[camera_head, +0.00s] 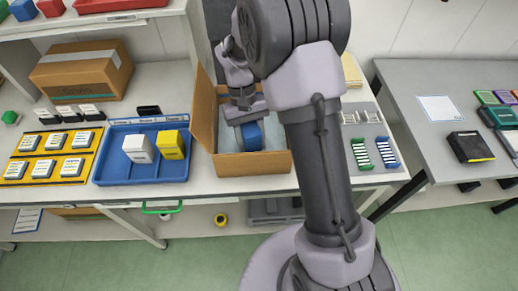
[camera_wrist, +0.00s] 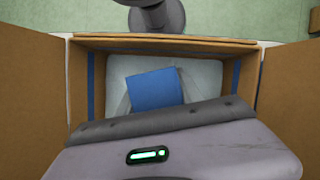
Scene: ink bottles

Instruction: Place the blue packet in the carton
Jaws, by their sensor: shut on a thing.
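The open carton (camera_head: 272,164) stands on the white bench in the middle of the head view, its left flap raised. In the wrist view its wall (camera_wrist: 165,44) and spread flaps frame a pale inside. The blue packet (camera_head: 251,137) is inside the carton's opening, below my gripper (camera_head: 249,122). The packet also shows in the wrist view (camera_wrist: 154,89), slightly tilted. My gripper is shut on the packet; its fingers are mostly hidden behind its own body in the wrist view. I cannot tell whether the packet touches the carton floor.
A closed box (camera_head: 81,72) stands behind. Green and blue strips (camera_head: 361,154) lie right of my arm.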

